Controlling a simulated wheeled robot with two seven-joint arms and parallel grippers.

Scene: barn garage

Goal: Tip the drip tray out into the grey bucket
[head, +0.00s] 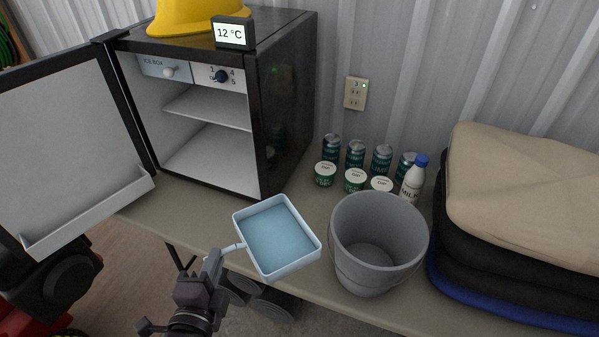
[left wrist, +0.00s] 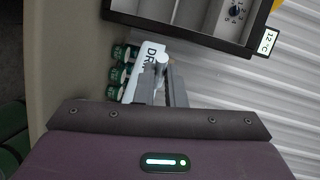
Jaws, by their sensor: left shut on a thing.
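The drip tray (head: 279,237) is a shallow white rectangular tray with a pale blue inside that looks like water. It is held roughly level at the bench's front edge, left of the bucket. My left gripper (head: 216,262) is shut on the tray's short handle at its left side. In the left wrist view the fingers (left wrist: 163,84) are close together, with a white lettered side of the tray (left wrist: 150,55) beyond them. The grey bucket (head: 377,243) stands upright on the bench and looks empty. My right gripper is not in view.
An open small fridge (head: 285,100) stands at the back left, its door (head: 75,150) swung left. Several green cans (head: 355,153) and tubs and a milk bottle (head: 414,178) stand behind the bucket. Folded cloths (head: 525,195) are stacked right of it. The bench (head: 315,205) is bare before the fridge.

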